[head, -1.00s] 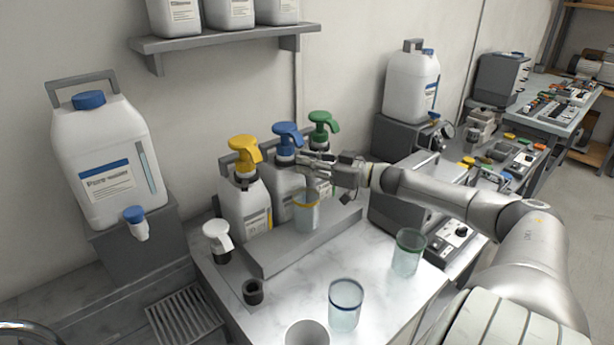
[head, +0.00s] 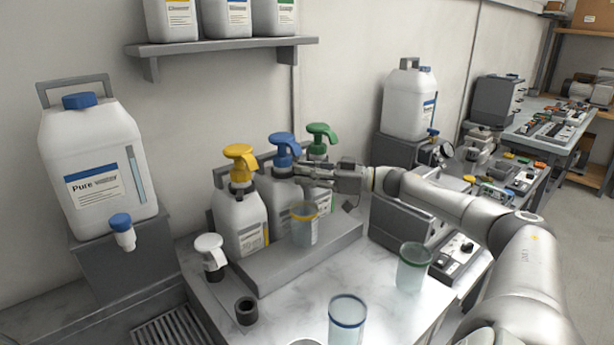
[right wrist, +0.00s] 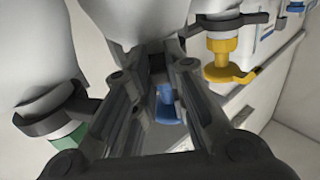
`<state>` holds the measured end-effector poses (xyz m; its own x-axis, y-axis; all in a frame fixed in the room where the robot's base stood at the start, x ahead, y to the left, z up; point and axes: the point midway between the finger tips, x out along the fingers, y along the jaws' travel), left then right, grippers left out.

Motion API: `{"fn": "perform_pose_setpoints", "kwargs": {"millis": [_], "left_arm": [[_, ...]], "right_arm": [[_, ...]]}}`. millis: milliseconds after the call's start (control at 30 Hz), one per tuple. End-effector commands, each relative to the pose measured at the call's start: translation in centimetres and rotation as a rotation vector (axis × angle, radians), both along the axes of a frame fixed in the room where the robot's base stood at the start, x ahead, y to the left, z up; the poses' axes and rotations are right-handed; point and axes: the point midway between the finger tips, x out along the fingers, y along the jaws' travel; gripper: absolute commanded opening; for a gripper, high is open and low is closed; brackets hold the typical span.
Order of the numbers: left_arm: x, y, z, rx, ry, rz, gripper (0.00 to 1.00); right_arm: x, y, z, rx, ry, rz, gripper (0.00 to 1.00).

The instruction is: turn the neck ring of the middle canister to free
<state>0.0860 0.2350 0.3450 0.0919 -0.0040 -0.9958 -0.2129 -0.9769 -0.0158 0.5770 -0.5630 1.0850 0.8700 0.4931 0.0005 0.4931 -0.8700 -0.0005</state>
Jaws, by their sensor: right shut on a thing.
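The middle canister (head: 279,194) is white with a blue pump head (head: 281,147). It stands on a grey step between the yellow-pump canister (head: 240,222) and the green-pump canister (head: 322,193). My right gripper (head: 299,170) reaches in from the right at its neck, below the blue pump. Its fingers are shut on the neck ring and mostly hide it. The right wrist view shows the blue pump (right wrist: 165,106) upside down between the fingers (right wrist: 160,75). My left gripper is out of view.
A glass with a yellow rim (head: 304,226) stands close in front of the middle canister. Dark collars of the neighbours flank my fingers, with the yellow pump (right wrist: 226,65) on one side.

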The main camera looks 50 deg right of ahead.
Motion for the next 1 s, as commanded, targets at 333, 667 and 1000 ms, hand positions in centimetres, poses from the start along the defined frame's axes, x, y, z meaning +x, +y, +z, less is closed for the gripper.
{"fn": "perform_pose_setpoints", "kwargs": {"millis": [333,667,1000], "left_arm": [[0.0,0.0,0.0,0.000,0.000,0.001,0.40],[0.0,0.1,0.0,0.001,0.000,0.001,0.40],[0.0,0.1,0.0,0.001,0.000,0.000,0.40]], "right_arm": [[0.0,0.0,0.0,-0.001,0.000,-0.001,0.27],[0.0,0.0,0.0,0.000,0.000,-0.001,0.36],[-1.2,-0.7,-0.2,-0.002,0.006,-0.001,0.36]]}}
